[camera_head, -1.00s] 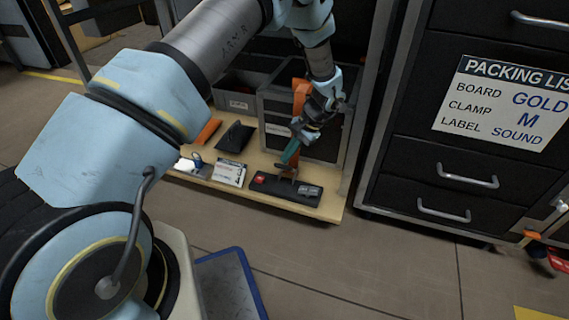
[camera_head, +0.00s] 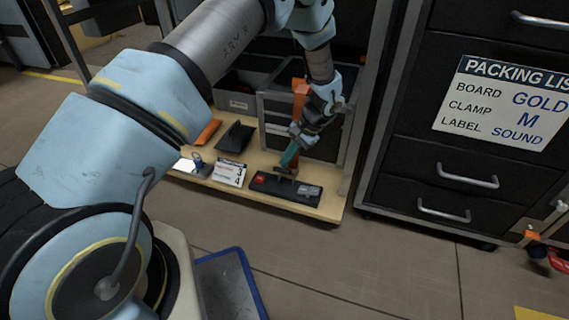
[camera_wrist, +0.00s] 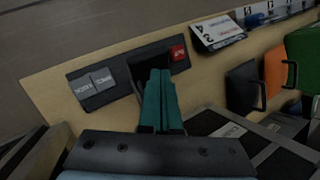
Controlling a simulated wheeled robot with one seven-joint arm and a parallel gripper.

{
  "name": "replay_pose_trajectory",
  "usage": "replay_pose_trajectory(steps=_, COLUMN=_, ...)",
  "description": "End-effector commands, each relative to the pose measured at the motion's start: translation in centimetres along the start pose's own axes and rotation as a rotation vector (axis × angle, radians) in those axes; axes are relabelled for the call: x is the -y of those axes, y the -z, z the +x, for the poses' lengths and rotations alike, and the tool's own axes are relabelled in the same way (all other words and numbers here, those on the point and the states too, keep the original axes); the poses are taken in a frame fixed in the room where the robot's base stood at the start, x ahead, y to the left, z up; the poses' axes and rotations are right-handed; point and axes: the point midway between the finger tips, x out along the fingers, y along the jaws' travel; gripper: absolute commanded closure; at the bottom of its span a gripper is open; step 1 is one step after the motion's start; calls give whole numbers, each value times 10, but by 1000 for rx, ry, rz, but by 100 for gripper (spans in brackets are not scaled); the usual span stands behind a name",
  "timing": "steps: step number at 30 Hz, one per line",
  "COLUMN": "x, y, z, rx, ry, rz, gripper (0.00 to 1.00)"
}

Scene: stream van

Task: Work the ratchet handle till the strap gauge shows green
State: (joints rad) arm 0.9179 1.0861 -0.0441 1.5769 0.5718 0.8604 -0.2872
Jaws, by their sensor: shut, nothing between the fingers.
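My gripper (camera_head: 289,157) is shut and empty, its teal fingers pointing down at the low wooden shelf. In the wrist view the shut fingers (camera_wrist: 160,100) reach to a dark upright piece behind the gauge bar. A brownish metal piece (camera_head: 287,172), perhaps the ratchet handle, stands at the fingertips; I cannot tell if they touch it. The black gauge bar (camera_head: 285,188) lies at the shelf's front edge, with a red block at its left and grey labels at its right. It also shows in the wrist view (camera_wrist: 120,80). No green shows on it. An orange strap (camera_head: 299,92) hangs behind my gripper.
A white card (camera_head: 229,172) with digits stands left of the gauge on the wooden shelf (camera_head: 325,207). A black wedge (camera_head: 236,137) and an orange piece (camera_head: 208,132) lie further left. Grey bins (camera_head: 241,100) stand behind. Black drawers (camera_head: 450,185) rise at the right.

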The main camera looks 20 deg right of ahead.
Motion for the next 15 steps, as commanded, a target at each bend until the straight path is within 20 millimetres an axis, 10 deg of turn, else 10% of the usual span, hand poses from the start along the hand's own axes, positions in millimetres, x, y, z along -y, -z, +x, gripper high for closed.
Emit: replay_pose_trajectory(steps=15, x=-3, y=-4, z=4, rx=1, ry=0, rz=1, gripper=100)
